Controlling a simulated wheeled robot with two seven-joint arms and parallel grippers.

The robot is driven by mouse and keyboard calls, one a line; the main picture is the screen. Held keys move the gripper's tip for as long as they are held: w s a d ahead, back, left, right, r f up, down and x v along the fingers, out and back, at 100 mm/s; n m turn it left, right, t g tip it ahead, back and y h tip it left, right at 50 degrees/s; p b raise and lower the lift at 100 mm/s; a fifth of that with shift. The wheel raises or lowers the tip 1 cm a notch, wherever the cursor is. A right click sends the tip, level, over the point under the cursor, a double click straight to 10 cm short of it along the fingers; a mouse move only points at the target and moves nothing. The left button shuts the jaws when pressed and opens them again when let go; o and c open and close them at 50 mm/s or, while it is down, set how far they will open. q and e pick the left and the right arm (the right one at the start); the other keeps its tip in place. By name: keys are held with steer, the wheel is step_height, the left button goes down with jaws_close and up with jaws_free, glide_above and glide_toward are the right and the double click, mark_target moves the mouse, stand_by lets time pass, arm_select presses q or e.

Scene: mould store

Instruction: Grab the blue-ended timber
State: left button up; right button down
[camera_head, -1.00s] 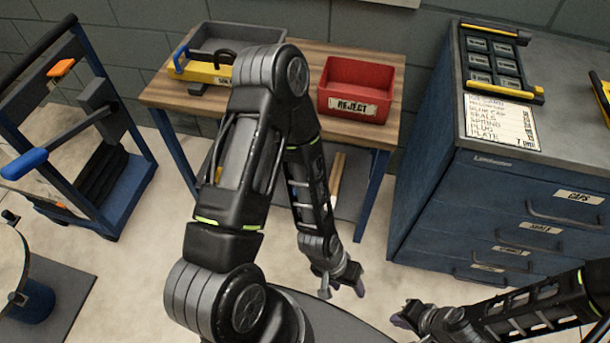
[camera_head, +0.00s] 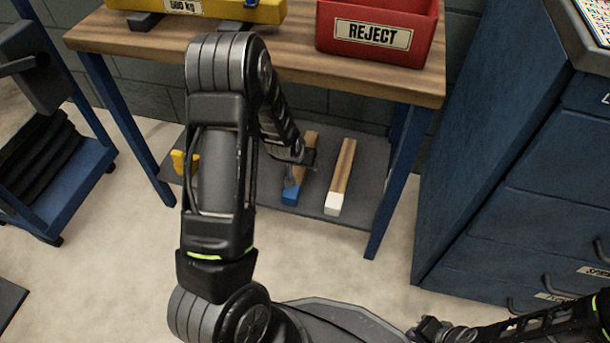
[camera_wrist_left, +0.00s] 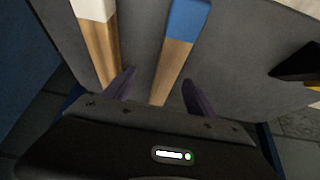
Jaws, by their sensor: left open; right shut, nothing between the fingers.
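The blue-ended timber (camera_head: 291,193) lies on the grey lower shelf of the bench, its blue end toward me. In the left wrist view the timber (camera_wrist_left: 173,62) runs between the open fingers of my left gripper (camera_wrist_left: 159,80); I cannot tell whether they touch it. In the head view my left gripper (camera_head: 298,168) is over the timber and hides part of it. A white-ended timber (camera_head: 342,178) lies beside it to the right; it also shows in the left wrist view (camera_wrist_left: 102,45), left of the fingers. My right gripper (camera_head: 422,329) is shut and empty at the lower right.
The wooden bench top (camera_head: 300,65) overhangs the shelf (camera_head: 262,193), with blue legs at its sides. A red REJECT box (camera_head: 372,35) and a yellow device (camera_head: 225,8) stand on top. A blue drawer cabinet (camera_head: 500,170) is at right. A yellow item (camera_head: 180,162) sits on the shelf's left.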

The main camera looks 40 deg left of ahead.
mark_target(299, 168)
arm_select(q)
steer(key=shift+w+a+f, duration=0.2)
steer(key=shift+w+a, duration=0.05)
steer(key=shift+a, duration=0.15)
steer(key=shift+w+a+f, duration=0.2)
steer(key=shift+a, duration=0.2)
steer(key=shift+w+a+r, duration=0.1)
steer(key=shift+w+a, duration=0.1)
steer(key=shift+a, duration=0.05)
steer(key=shift+r, duration=0.15)
steer(key=shift+b+x, duration=0.75)
steer(key=shift+x, duration=0.25)
steer(key=shift+w+f, duration=0.1)
steer(key=shift+f, duration=0.2)
arm_select(e)
steer(key=f, duration=0.1)
steer(key=w+f, duration=0.1)
steer(key=shift+f, duration=0.35)
arm_select(q)
steer(key=shift+a, duration=0.1)
arm_select(e)
steer(key=shift+f, duration=0.1)
